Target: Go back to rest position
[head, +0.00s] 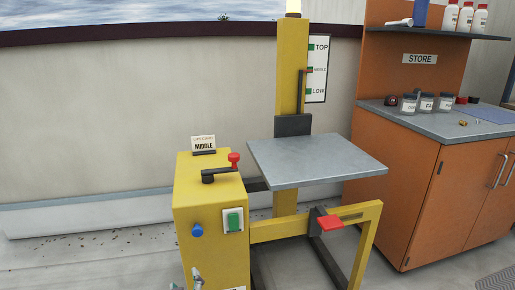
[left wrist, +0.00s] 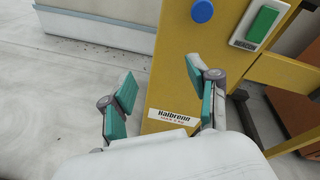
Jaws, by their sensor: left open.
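My left gripper (head: 196,279) shows only as a small part at the bottom edge of the head view, in front of the yellow lift cabinet. In the left wrist view the left gripper (left wrist: 160,98) is open, its teal-padded fingers spread and nothing between them. The yellow cabinet (left wrist: 172,65) with a "Halbrenn" label stands beyond the fingers. My right gripper is not in view.
Pale floor lies open at the left.

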